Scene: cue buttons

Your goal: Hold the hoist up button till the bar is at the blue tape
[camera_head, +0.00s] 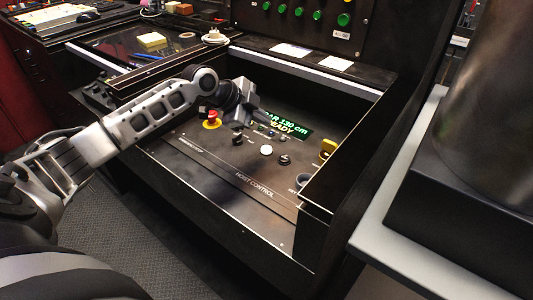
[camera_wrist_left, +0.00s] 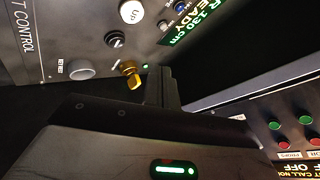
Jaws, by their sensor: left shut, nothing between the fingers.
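The white hoist up button (camera_head: 266,150) is on the sloped hoist control panel (camera_head: 225,172). In the left wrist view the button (camera_wrist_left: 131,11) reads "UP". A green display (camera_head: 288,125) reads "BAR 130 cm READY", clearest in the left wrist view (camera_wrist_left: 186,28). My left gripper (camera_head: 268,118) is over the back of the panel, in front of part of the display, and apart from the button. In the left wrist view its fingers (camera_wrist_left: 162,88) are together and empty. I cannot make out the bar or the blue tape. My right gripper is not in view.
A red emergency stop on a yellow base (camera_head: 211,119) is left of my gripper. A black knob (camera_head: 285,159) is right of the up button, and a yellow switch (camera_head: 328,148) and grey button (camera_head: 303,181) are farther right. Raised black walls border the panel.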

